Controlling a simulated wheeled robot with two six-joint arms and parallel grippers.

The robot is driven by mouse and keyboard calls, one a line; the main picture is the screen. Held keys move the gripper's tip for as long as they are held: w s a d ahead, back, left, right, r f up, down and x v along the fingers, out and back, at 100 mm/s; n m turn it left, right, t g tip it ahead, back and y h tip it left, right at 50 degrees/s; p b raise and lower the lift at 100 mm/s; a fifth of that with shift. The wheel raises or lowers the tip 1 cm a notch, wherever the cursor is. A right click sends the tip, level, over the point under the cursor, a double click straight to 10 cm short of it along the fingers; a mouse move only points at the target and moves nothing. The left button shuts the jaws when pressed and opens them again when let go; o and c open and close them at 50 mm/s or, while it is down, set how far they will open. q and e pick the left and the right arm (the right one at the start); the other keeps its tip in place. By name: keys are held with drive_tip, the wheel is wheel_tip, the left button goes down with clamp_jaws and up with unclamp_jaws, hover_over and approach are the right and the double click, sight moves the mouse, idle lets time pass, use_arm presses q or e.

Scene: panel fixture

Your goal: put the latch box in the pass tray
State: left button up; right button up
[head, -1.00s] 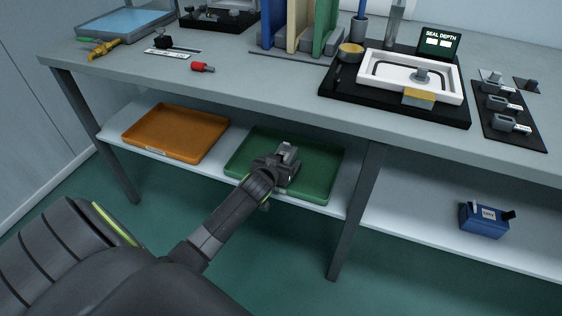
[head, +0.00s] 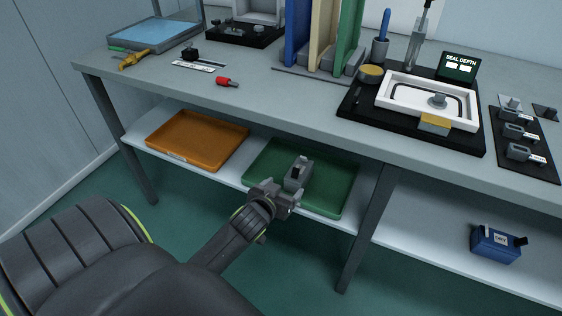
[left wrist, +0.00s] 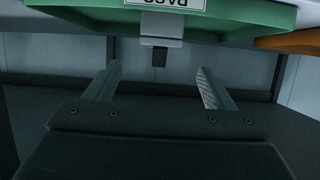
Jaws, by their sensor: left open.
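The latch box (head: 299,173), small and grey with a dark latch part, rests in the green pass tray (head: 335,192) on the lower shelf. My left gripper (head: 278,188) is open and empty in front of the box, at the tray's front edge. In the left wrist view, which looks upside down, the latch box (left wrist: 161,27) is beyond and between the open fingers of the left gripper (left wrist: 159,86), apart from them. The pass tray (left wrist: 235,14) with its PASS label shows at the top. My right gripper is not in view.
An orange tray (head: 197,143) is left of the pass tray on the shelf. A table leg (head: 366,225) stands to its right, then a blue box (head: 495,245). The bench top (head: 290,103) overhangs the shelf. The floor in front is clear.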

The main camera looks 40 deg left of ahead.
use_arm(q)
drive_tip(key=s+d+f+g+h, duration=0.2)
drive_tip(key=s+d+f+g, duration=0.3)
drive_tip(key=s, duration=0.8)
drive_tip(key=s+d+f+m+g+h, duration=0.1)
drive_tip(key=s+d+f+g, duration=0.3)
drive_tip(key=s, duration=1)
drive_tip(key=shift+d+f+g+h, duration=0.4)
drive_tip(key=shift+d+g+h, duration=0.1)
drive_tip(key=shift+d, duration=0.15)
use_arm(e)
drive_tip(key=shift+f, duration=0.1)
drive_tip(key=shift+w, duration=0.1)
